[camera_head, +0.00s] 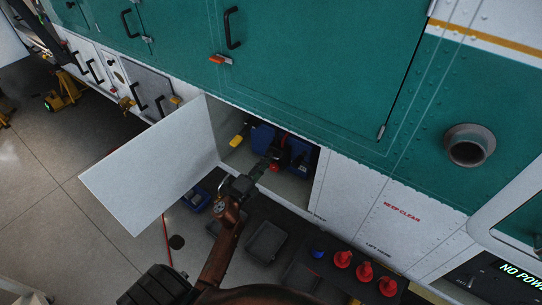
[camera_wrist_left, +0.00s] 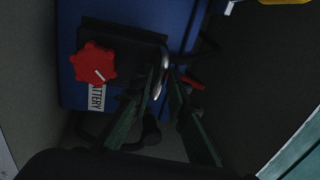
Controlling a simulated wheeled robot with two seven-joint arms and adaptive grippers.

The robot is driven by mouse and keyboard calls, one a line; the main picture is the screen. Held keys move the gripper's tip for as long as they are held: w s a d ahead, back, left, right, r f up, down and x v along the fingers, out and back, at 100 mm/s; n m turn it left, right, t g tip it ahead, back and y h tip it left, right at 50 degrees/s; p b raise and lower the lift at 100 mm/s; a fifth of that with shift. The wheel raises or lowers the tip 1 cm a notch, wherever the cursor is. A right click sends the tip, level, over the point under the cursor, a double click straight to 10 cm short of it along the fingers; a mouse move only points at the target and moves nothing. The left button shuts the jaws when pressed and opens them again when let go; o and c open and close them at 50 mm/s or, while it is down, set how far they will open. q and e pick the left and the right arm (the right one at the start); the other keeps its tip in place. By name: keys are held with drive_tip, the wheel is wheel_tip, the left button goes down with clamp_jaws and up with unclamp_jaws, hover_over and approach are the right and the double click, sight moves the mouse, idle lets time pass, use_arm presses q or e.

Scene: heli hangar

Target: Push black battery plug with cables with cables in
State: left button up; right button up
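A blue battery (camera_wrist_left: 75,95) with a white label reading "BATTERY" sits in the open white compartment, and its blue casing also shows in the head view (camera_head: 299,150). A black block with a red knob (camera_wrist_left: 95,63) is against the battery; I take it as the black battery plug (camera_wrist_left: 135,48). A dark cable curves below it. My left gripper (camera_head: 264,167) reaches into the compartment. In the left wrist view its fingertips (camera_wrist_left: 166,75) are close together by the plug's right edge. A pale shiny piece shows between them; whether they hold it is unclear. My right gripper is not in view.
The compartment's white door (camera_head: 150,170) stands open to the left. A yellow piece (camera_head: 237,141) is at the opening's left side. Dark cases (camera_head: 267,242) and several red-topped items (camera_head: 365,272) are below. Compartment walls are close around my gripper.

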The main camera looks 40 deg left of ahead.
use_arm(q)
drive_tip(key=s+f, duration=0.1)
drive_tip(key=s, duration=0.8)
drive_tip(key=shift+f, duration=0.25)
drive_tip(key=shift+s+f, duration=0.1)
drive_tip(key=s+d+f+n+g+y, duration=0.1)
drive_tip(key=s+f+n+g, duration=0.25)
drive_tip(key=f, duration=1.35)
drive_tip(key=s+f+n+g+y, duration=0.1)
drive_tip(key=s+f+n+g, duration=0.3)
drive_tip(key=f, duration=1.2)
drive_tip(key=s+d+f+n+g+h, duration=0.1)
drive_tip(key=s+d+f+n+g, duration=0.15)
drive_tip(key=s+f, duration=0.5)
drive_tip(key=s+d+f+n+g, duration=0.25)
drive_tip(key=s+f, duration=0.25)
drive_tip(key=f, duration=0.6)
drive_tip(key=s+d+f+n+g, duration=0.1)
drive_tip(key=s+f, duration=0.5)
drive_tip(key=s, duration=0.8)
drive_tip(key=s+d+f+n+g, duration=0.2)
drive_tip(key=s+f+g, duration=0.3)
drive_tip(key=s, duration=0.9)
wheel_tip(320, 180, down, 2)
drive_tip(key=shift+d+f+n+g+h, duration=0.1)
drive_tip(key=shift+d+n+g+h, duration=0.05)
drive_tip(key=shift+n+g+h, duration=0.35)
